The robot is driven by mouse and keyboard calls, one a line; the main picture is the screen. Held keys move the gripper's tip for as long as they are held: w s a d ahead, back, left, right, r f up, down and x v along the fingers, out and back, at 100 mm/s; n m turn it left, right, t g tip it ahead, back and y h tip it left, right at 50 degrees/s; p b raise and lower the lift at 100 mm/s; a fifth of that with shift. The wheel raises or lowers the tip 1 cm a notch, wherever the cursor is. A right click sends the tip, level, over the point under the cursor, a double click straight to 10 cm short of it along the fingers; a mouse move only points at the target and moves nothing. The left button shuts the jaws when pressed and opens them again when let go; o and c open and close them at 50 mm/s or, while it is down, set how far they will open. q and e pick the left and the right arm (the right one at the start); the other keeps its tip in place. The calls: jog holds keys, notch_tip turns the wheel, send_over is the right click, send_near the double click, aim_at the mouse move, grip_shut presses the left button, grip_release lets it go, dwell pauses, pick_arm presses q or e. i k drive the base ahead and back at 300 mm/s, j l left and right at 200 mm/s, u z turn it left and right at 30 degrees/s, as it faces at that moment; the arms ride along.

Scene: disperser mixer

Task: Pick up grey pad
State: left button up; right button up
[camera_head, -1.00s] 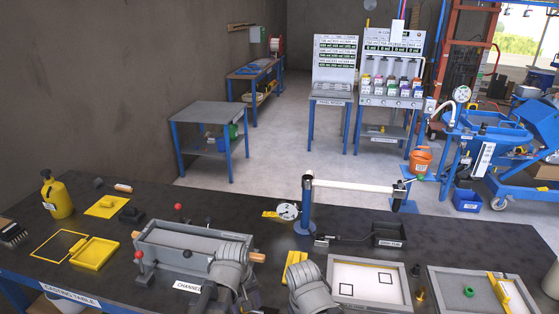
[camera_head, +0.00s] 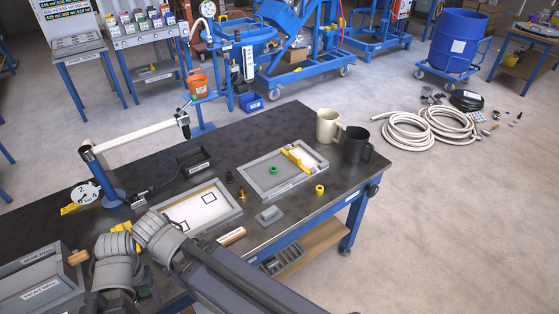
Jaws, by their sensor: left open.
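A small grey pad-like block (camera_head: 268,215) lies on the dark table, right of the white-floored tray and near the table's front edge. Nothing touches it. My left gripper (camera_head: 118,272) is at the lower left, well left of the block, and is open; its fingertips are mostly hidden. My right wrist (camera_head: 160,238) is beside it, with my right arm crossing the bottom of the picture. The right gripper's fingers are hidden behind the wrist, so their opening does not show.
A white-floored tray (camera_head: 202,207) and a grey-framed tray (camera_head: 283,169) lie near the block. A wooden-handled roller (camera_head: 231,236) lies in front. A cream mug (camera_head: 327,126) and a dark mug (camera_head: 356,146) stand at the right end. A blue post (camera_head: 103,176) stands at left.

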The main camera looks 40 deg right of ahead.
aim_at(271, 215)
jog(key=z, duration=0.8)
